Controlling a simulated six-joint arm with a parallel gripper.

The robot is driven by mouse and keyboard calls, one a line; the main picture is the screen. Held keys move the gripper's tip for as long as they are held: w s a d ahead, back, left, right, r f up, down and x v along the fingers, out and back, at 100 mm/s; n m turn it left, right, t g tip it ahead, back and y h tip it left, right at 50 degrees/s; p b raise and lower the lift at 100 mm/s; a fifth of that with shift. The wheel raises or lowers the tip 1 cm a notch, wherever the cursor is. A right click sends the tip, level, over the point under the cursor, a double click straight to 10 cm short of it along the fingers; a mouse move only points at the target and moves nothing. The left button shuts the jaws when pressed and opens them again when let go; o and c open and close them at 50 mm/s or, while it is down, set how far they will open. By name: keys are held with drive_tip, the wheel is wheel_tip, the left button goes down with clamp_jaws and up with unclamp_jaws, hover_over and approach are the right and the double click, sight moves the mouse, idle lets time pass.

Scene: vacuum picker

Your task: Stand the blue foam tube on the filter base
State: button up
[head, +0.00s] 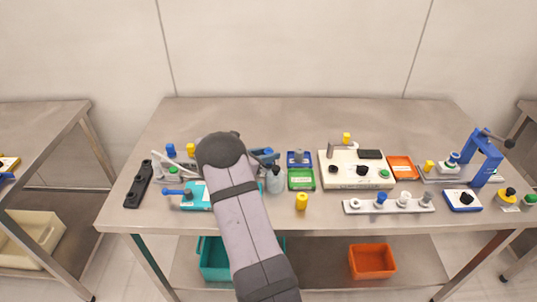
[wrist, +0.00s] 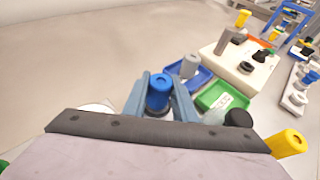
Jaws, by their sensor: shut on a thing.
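In the wrist view my gripper (wrist: 160,100) has its two blue-grey fingers on either side of a blue foam tube (wrist: 158,88), which has a round top with a dark hole. The fingers are shut on it, and it looks roughly upright. Its lower end is hidden, so I cannot tell whether it touches anything. In the head view my gripper (head: 265,154) is partly hidden behind my arm, left of a small blue tray (head: 310,166) holding a grey cylinder. I cannot tell which thing is the filter base.
A green tray (head: 301,187), a grey bottle with a dark cap (head: 275,182) and a yellow cylinder (head: 302,201) stand close by. A cream block (head: 338,180) with knobs is to the right. The table's back strip is clear.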

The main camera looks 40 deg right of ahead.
drive_tip(key=shift+f, duration=0.3)
drive_tip(key=shift+f, duration=0.1)
drive_tip(key=shift+f, duration=0.15)
drive_tip(key=o, duration=1)
drive_tip(key=shift+r, duration=0.3)
drive_tip(key=b+v, duration=0.2)
drive_tip(key=v, duration=1)
drive_tip(key=shift+f, duration=0.1)
